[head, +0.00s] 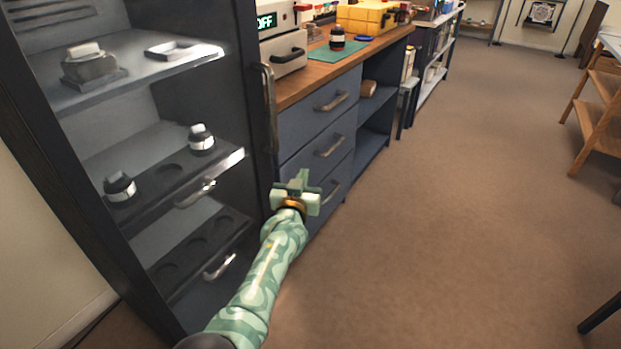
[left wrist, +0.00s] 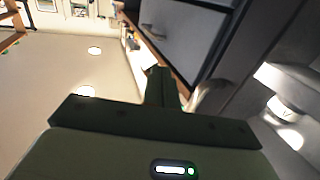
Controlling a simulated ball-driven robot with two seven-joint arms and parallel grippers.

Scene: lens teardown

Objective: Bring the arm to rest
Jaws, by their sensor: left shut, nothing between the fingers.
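My left arm, patterned in pale green, reaches up from the bottom of the head view. Its gripper (head: 298,183) is shut and empty, in front of the blue drawer unit and just right of the open cabinet. In the left wrist view the shut fingers (left wrist: 162,88) show dark, with nothing between them. They look apart from the furniture, though the exact gap is hard to tell. My right gripper is in neither view.
The open dark cabinet (head: 245,110) holds lens parts on shelves, including a lens (head: 202,140) and another lens (head: 120,187). The drawer unit (head: 318,110) carries a wooden top with a green mat (head: 322,55) and a yellow case (head: 362,18).

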